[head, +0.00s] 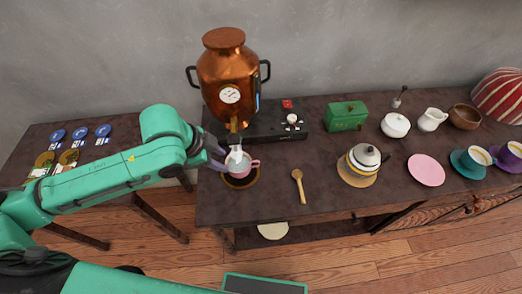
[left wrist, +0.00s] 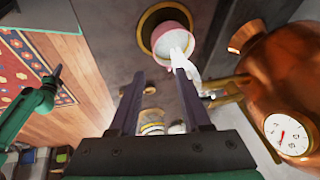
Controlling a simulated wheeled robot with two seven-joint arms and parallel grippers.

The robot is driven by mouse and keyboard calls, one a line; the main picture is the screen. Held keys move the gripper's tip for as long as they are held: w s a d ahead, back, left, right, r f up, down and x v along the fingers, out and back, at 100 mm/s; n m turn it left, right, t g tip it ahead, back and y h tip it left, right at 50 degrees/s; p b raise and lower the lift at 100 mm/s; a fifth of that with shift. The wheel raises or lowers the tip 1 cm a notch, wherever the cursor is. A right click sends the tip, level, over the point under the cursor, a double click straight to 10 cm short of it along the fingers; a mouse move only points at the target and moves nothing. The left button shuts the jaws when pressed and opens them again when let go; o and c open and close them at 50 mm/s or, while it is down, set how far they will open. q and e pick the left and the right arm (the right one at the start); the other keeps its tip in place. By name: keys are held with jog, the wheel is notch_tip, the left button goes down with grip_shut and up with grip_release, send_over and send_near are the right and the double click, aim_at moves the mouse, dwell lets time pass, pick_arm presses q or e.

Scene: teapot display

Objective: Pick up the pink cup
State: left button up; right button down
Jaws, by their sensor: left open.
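The pink cup (head: 254,165) stands on a dark round gold-rimmed mat (head: 240,184), below the copper urn's tap. It also shows in the left wrist view (left wrist: 171,38), near the top. My left gripper (head: 222,158) is open beside the cup, on its left in the head view. In the left wrist view, its two dark fingers (left wrist: 158,82) are spread and stop short of the cup. A white piece (head: 237,157) is in front of part of the cup, between it and the tap. My right gripper is not identifiable in these views.
The copper urn (head: 226,75) stands right behind the cup, its brass tap (left wrist: 228,87) close to my fingers. A wooden spoon (head: 298,187) and a white-and-yellow kettle (head: 363,158) are to the right. The tabletop (head: 320,205) is bare around the spoon.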

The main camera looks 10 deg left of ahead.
aim_at(239, 172)
pick_arm(q)
jog(key=x, duration=0.8)
jog(key=s+x, duration=0.1)
jog(key=x, duration=0.4)
jog(key=shift+f+p, duration=0.1)
jog(key=shift+p, duration=0.2)
jog(key=shift+f, duration=0.3)
jog(key=shift+w+f, duration=0.1)
jog(key=shift+d, duration=0.1)
grip_shut()
pick_arm(e)
jog(key=shift+s+a+r, duration=0.5)
jog(key=shift+s+a, duration=0.1)
jog(key=shift+a, duration=0.05)
jog(key=shift+d, duration=0.3)
